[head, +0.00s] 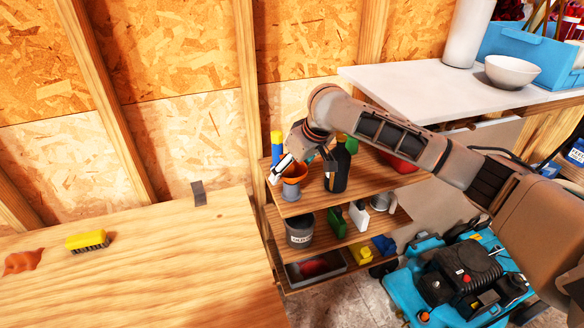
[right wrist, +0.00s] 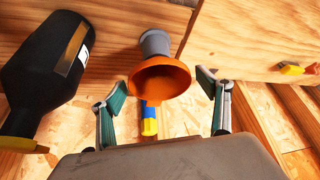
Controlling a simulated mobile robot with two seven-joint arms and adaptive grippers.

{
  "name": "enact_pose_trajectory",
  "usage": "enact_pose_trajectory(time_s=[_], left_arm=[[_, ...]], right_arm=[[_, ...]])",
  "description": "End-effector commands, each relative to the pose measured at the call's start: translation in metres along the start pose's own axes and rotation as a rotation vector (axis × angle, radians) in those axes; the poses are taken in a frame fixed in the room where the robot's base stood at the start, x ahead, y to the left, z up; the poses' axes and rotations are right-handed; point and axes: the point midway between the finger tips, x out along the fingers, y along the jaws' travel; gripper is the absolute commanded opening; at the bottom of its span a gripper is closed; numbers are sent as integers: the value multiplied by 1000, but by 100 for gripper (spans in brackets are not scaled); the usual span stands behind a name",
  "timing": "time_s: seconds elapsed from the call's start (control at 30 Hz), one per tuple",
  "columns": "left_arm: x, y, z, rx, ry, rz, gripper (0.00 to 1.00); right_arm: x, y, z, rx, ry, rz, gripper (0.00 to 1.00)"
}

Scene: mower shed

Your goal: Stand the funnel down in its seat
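The orange funnel (head: 296,174) is on the upper shelf, mouth up, over a grey cylindrical holder (head: 291,190). In the right wrist view the funnel (right wrist: 160,80) shows its wide mouth, with the grey holder (right wrist: 155,43) directly behind it. The spout is hidden, so I cannot tell how deep it sits. My right gripper (head: 301,163) is at the funnel. In the right wrist view its fingers (right wrist: 163,79) are spread on either side of the rim, with a visible gap at the right. My left gripper is out of view.
A grey bucket (head: 300,230) is on the shelf below. The bench (head: 150,270) at left holds a yellow brush (head: 87,241). A blue mower (head: 455,280) stands at lower right.

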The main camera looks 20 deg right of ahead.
Motion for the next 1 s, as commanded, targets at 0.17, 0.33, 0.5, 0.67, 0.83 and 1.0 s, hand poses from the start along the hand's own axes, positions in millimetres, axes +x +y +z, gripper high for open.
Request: enact_pose_trajectory(time_s=[0.17,0.33,0.5,0.67,0.83,1.0], left_arm=[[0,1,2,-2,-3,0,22],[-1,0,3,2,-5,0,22],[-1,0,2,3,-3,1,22],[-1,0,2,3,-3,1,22],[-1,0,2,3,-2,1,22],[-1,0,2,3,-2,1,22]], right_arm=[[0,0,0,0,0,0,76],[-10,0,-1,1,2,1,76],[-41,1,-1,-2,4,2,76],[-74,1,-1,-1,4,3,76],[-102,1,0,-1,2,2,76],[-117,0,0,0,1,1,76]])
